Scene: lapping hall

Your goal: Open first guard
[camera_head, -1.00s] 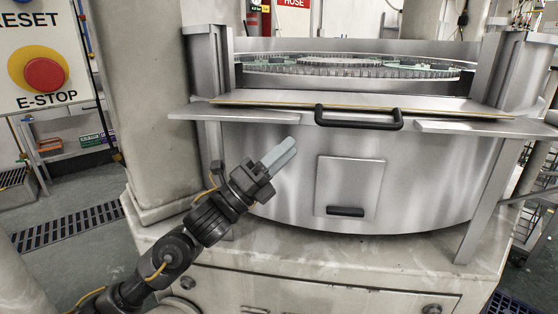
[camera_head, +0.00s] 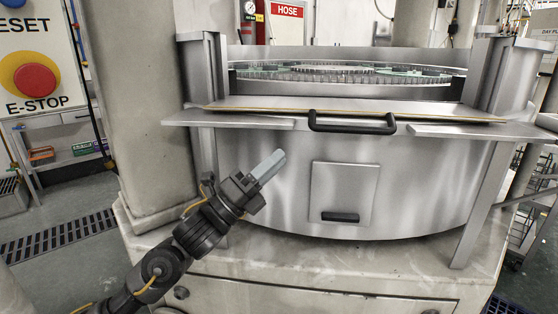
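The guard (camera_head: 450,111) is a flat metal panel with a yellowish edge at the front of the round lapping machine. Its black bar handle (camera_head: 352,128) hangs at the front edge, right of centre. The gear-toothed ring shows behind the panel. My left gripper (camera_head: 270,166) is in front of the machine's drum, below and to the left of the handle and apart from it. Its pale fingers lie close together and hold nothing that I can see. My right gripper is not in view.
A small square door (camera_head: 344,190) with a black pull is on the drum (camera_head: 430,180). Metal ledges (camera_head: 228,121) flank the handle. An E-STOP panel (camera_head: 33,55) is at the far left beside a thick column (camera_head: 135,100). A stone base (camera_head: 300,262) lies below.

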